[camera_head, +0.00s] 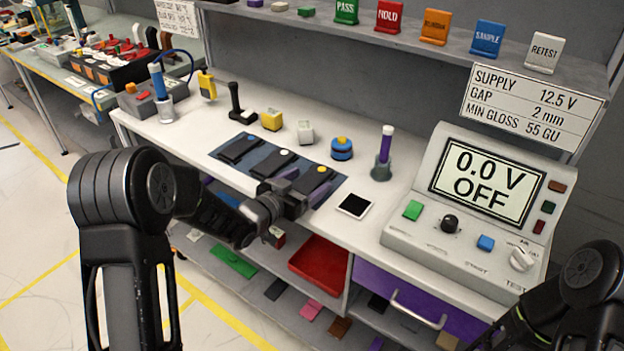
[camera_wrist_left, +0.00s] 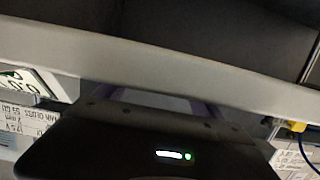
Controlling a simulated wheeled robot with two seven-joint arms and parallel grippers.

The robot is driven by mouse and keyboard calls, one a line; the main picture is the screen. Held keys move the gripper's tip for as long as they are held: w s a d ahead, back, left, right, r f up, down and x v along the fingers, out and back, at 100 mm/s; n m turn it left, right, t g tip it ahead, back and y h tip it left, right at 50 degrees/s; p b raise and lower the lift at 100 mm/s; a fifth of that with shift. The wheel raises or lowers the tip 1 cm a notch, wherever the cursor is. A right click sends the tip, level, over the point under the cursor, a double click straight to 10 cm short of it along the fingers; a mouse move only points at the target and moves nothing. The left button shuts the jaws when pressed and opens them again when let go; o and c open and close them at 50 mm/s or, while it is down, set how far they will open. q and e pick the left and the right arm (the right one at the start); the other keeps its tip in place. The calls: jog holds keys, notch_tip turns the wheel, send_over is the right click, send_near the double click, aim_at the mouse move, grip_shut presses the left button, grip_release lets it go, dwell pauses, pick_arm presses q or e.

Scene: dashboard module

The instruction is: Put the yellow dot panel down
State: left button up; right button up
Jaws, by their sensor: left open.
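The yellow dot panel (camera_head: 311,179) is a dark slab with a yellow dot at its far end. It lies on the blue mat (camera_head: 337,182) at the mat's right end. My left gripper (camera_head: 302,188) is at its near end, with purple finger parts on either side of it. The fingers are open; whether either touches the panel cannot be told. The gripper covers the panel's near end. In the left wrist view, my dark gripper body fills the lower middle, and the panel cannot be made out. My right arm shows at lower right, its gripper out of view.
A white dot panel (camera_head: 275,163) and a blue dot panel (camera_head: 239,148) lie left on the mat. A white-framed black tile (camera_head: 354,206) lies to the right. A purple-handled tool (camera_head: 384,154) stands behind it. The tester (camera_head: 470,215) reads 0.0 V OFF.

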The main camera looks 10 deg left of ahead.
aim_at(306, 183)
pick_arm(q)
jog(key=shift+c, duration=0.6)
jog(key=c, duration=1.5)
notch_tip(306, 183, up, 10)
jog(key=shift+c, duration=0.2)
